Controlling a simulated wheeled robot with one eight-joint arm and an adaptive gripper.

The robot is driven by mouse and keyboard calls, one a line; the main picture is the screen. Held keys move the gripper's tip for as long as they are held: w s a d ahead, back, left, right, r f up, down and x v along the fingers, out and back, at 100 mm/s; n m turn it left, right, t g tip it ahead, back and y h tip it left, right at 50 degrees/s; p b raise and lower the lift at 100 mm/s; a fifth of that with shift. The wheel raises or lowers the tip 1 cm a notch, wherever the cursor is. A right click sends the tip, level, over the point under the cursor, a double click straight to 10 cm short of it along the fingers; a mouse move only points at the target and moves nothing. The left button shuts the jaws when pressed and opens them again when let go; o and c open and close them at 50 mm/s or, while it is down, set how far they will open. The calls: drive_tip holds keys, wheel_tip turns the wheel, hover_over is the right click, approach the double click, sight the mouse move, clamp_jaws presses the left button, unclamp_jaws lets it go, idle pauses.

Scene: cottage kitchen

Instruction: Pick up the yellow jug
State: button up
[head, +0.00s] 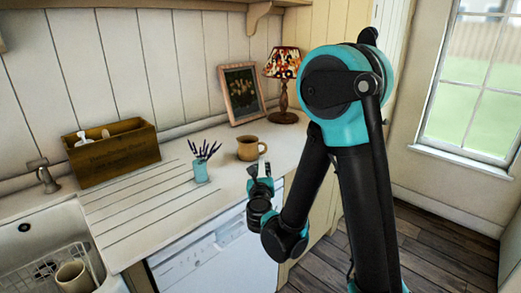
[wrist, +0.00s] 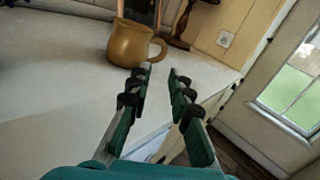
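The yellow jug (head: 247,149) stands upright on the white countertop, right of the small vase, in the head view. Its handle points to the right. It also shows in the wrist view (wrist: 130,43), ahead of my fingers, with the handle toward the right finger. My gripper (head: 261,177) is at the counter's front edge, a little in front of the jug. In the wrist view my gripper (wrist: 160,72) has its two fingers apart with nothing between them. The jug is not between the fingers.
A pale blue vase (head: 200,172) with lavender stands left of the jug. A picture frame (head: 242,93) and a lamp (head: 284,85) stand behind. A wooden box (head: 111,155) and the sink (head: 40,240) are at left. The counter (head: 222,192) is bare near its front edge.

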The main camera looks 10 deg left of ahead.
sight(252, 149)
drive_tip(key=shift+w+d+f+m+h, duration=0.15)
drive_tip(key=shift+f+m+h, duration=0.15)
drive_tip(key=shift+f+m, duration=0.15)
drive_tip(key=w, duration=1.7)
drive_tip(key=shift+w+a, duration=0.1)
drive_tip(key=shift+a, duration=0.2)
clamp_jaws()
